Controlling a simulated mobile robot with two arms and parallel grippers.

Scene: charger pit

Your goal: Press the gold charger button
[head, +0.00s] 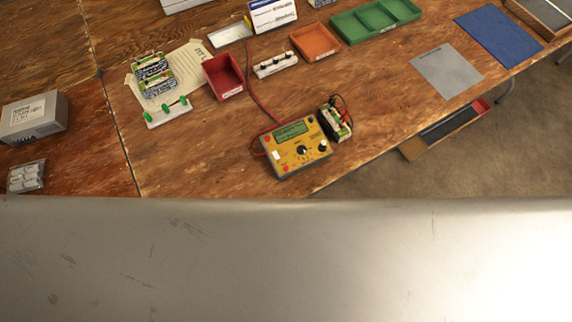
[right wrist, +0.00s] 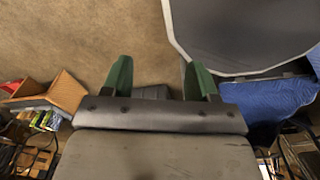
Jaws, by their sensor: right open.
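The gold charger (head: 296,149) lies on the wooden table near its front edge in the head view. It has a greenish display, a dark round knob and several small buttons; which one is the task's button I cannot tell. A battery pack (head: 336,122) with red and black leads sits against its right side. My right gripper (right wrist: 160,80) shows in the right wrist view with two green fingers spread apart and nothing between them. It points at brown floor, away from the charger. Neither gripper shows in the head view.
A red bin (head: 222,77), an orange tray (head: 315,42) and a green tray (head: 375,20) stand behind the charger. A grey mat (head: 446,70) and a blue mat (head: 499,34) lie at right. A grey box (head: 33,118) is at left. Bare wood lies left of the charger.

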